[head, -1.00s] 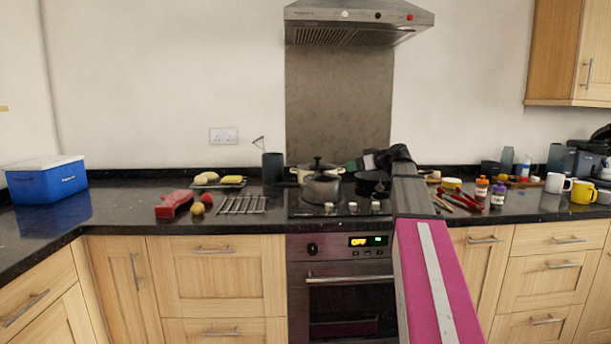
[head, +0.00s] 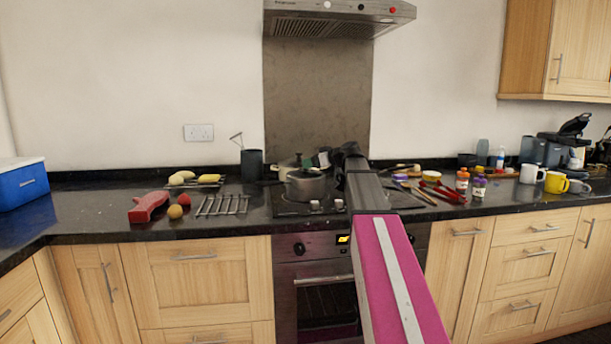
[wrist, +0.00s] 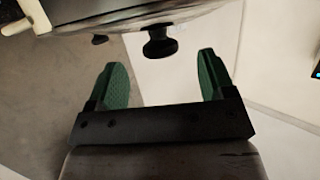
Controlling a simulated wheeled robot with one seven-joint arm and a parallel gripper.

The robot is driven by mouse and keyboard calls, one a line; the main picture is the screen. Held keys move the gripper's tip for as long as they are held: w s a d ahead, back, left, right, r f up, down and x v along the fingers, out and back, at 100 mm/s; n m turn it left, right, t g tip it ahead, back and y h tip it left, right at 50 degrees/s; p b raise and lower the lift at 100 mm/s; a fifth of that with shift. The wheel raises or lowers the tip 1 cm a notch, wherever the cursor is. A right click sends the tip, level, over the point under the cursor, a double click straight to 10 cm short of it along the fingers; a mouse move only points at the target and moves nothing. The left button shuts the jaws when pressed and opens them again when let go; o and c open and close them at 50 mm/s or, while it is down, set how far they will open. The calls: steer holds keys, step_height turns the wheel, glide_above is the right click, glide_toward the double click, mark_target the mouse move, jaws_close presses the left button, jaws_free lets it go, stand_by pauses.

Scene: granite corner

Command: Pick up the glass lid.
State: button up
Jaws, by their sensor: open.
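The glass lid (wrist: 195,18) fills the top of the wrist view, its black knob (wrist: 158,42) pointing down in that picture. My gripper (wrist: 162,80) is open and empty; its two green-padded fingers stand apart, with the knob beyond the tips and roughly midway between them. I see no contact. In the head view, the lid (head: 287,162) sits on the pale pan at the back of the hob, partly hidden by the grey pot in front.
A grey lidded pot (head: 305,186) stands in front on the hob. A dark canister (head: 252,165) is to the left, and a wire rack (head: 222,205) lies nearby. Bottles, tools and mugs (head: 531,174) crowd the right counter. The extractor hood (head: 340,15) hangs above.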

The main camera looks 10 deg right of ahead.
mark_target(306, 170)
steer(key=x, duration=0.4)
steer(key=shift+f, duration=0.3)
steer(key=shift+s, duration=0.1)
steer(key=c, duration=1.2)
